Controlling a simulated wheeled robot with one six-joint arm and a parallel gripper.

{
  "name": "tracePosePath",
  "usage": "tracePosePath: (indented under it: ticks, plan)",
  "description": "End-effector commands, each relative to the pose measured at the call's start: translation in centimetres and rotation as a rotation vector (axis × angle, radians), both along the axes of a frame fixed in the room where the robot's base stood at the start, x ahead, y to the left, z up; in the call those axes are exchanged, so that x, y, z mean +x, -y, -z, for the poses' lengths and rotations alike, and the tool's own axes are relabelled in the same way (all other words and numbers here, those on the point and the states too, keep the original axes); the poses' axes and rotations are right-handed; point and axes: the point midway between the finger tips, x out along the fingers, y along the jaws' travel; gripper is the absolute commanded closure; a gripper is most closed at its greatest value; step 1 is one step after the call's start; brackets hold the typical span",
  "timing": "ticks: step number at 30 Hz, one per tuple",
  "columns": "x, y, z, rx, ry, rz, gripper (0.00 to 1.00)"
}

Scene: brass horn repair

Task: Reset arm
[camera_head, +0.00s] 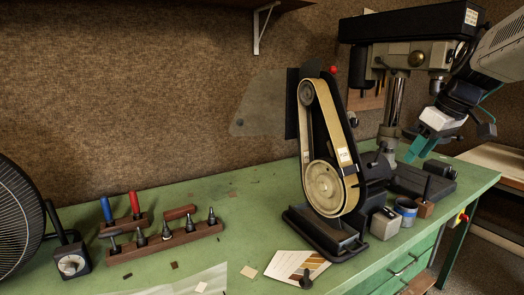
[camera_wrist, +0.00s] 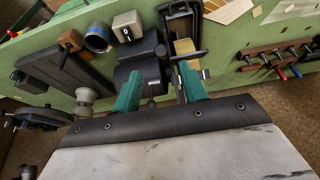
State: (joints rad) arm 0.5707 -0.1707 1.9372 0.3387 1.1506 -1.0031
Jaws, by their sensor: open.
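My gripper (camera_head: 421,148) is at the upper right in the head view, in front of the drill press and above the right part of the green bench (camera_head: 240,212). Its two teal fingers also show in the wrist view (camera_wrist: 160,92). They stand apart with nothing held between them. Beyond the fingertips in the wrist view is the belt sander (camera_wrist: 187,50). I cannot tell how far the fingertips are from it.
The belt sander (camera_head: 325,185) stands mid-bench, with the drill press (camera_head: 395,52) behind it. A grey block (camera_head: 385,222), a blue-banded can (camera_head: 405,211) and a wooden tool rack (camera_head: 178,237) sit on the bench. A black fan (camera_head: 18,218) is far left. The bench's middle left is mostly clear.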

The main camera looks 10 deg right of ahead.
Motion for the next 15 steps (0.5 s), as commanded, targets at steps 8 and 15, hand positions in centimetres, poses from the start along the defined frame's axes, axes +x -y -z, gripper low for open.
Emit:
tracePosePath:
  ticks: [8, 15]
  plan:
    - [-3.8, -1.8, 3.7, 0.091, -0.157, 0.287, 0.57]
    - [-12.1, -10.1, 7.9, 0.067, -0.311, 0.475, 0.57]
